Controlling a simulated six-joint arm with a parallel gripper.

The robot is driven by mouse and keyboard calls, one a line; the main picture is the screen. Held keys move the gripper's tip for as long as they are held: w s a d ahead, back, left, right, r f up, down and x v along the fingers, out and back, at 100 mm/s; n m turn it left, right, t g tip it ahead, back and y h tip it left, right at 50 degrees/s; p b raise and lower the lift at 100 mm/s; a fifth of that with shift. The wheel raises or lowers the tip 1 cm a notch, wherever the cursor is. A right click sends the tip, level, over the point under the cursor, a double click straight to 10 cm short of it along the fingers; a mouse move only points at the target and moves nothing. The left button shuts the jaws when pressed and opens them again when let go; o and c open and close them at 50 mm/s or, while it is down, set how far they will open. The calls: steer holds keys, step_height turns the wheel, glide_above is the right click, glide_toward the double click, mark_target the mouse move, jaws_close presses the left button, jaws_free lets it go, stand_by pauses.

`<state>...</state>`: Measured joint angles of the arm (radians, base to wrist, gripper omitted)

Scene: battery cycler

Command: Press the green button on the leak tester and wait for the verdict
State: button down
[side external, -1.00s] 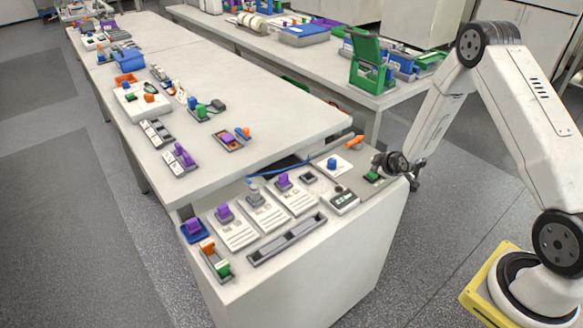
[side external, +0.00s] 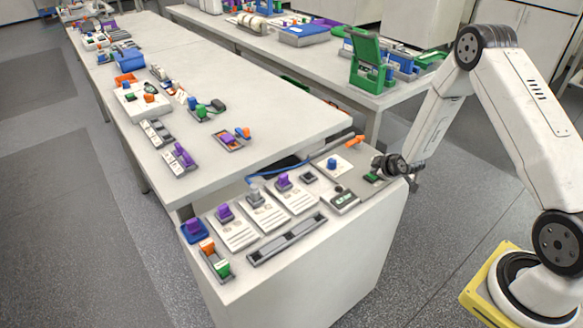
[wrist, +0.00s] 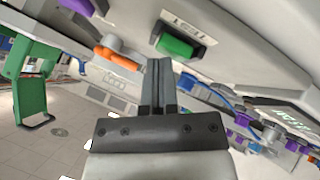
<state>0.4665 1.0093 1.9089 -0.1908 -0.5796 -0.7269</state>
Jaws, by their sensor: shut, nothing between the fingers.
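The green button (side external: 371,177) sits in a dark housing at the right end of the near bench. In the wrist view the button (wrist: 178,45) is beside a white label reading TEST (wrist: 186,23). My gripper (side external: 381,168) is close beside the button. In the wrist view its fingers (wrist: 158,62) are shut, empty, with their tips just left of and below the button. I cannot tell whether they touch it. A small unit with a dark green-lit display (side external: 344,199) stands nearby. The display also shows at the wrist view's right edge (wrist: 292,121), its text unreadable.
An orange-handled part (side external: 354,141) lies behind the button and also shows in the wrist view (wrist: 118,58). A blue knob on a white plate (side external: 332,163) is to the left. White cards, purple-topped parts and a grey rail (side external: 287,239) fill the bench's left side.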

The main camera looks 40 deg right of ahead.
steer(key=shift+f, duration=0.15)
stand_by(0.3)
steer(key=shift+r, duration=0.9)
steer(key=shift+r, duration=0.2)
steer(key=shift+r, duration=2.35)
steer(key=shift+a+r, duration=0.1)
